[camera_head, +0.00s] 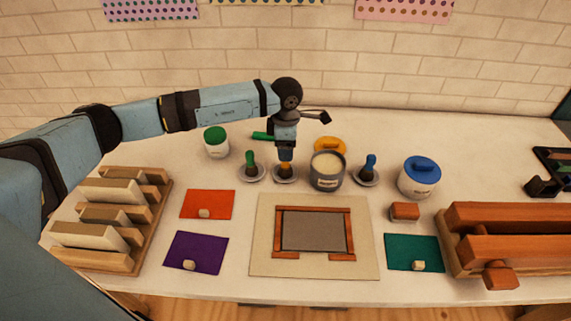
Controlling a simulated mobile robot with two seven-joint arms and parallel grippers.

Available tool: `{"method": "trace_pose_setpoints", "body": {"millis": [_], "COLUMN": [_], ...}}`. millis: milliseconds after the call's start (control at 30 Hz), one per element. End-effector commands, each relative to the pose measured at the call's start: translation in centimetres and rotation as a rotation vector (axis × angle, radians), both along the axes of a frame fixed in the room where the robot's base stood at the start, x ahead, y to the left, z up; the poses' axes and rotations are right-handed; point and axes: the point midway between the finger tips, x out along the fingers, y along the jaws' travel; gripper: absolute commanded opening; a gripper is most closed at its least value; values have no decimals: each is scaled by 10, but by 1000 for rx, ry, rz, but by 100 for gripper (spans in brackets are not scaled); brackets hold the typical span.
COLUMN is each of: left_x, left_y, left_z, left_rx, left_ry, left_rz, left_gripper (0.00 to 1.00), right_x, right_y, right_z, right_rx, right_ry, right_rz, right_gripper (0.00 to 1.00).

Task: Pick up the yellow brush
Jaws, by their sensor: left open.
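The yellow brush (285,170) stands upright on a small grey dish (285,179) in the middle of the table. My left gripper (286,157) points down directly over it and covers its top. The gripper is open; I cannot tell whether its fingers are around the brush or just above it. A green brush (250,160) stands on a like dish to the left, and a blue brush (370,163) on another to the right. My right gripper is not in view.
A green-lidded jar (216,143), yellow lid (330,146) and blue-lidded jar (419,178) are nearby. A framed board (262,260) lies in front.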

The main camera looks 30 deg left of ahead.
Motion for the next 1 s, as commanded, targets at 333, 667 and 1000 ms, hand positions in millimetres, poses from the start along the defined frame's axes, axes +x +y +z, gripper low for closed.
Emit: {"method": "trace_pose_setpoints", "body": {"millis": [333,667,1000], "left_x": [1,1,1], "left_y": [2,2,2], "left_z": [-35,-35,-34], "left_rx": [0,0,0], "left_ry": [1,1,1], "left_rz": [1,0,0], "left_gripper": [60,23,6], "right_x": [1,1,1], "right_y": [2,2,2], "right_z": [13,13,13], "right_rx": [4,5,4], "right_ry": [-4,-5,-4], "right_rz": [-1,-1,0], "right_gripper": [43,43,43]}}
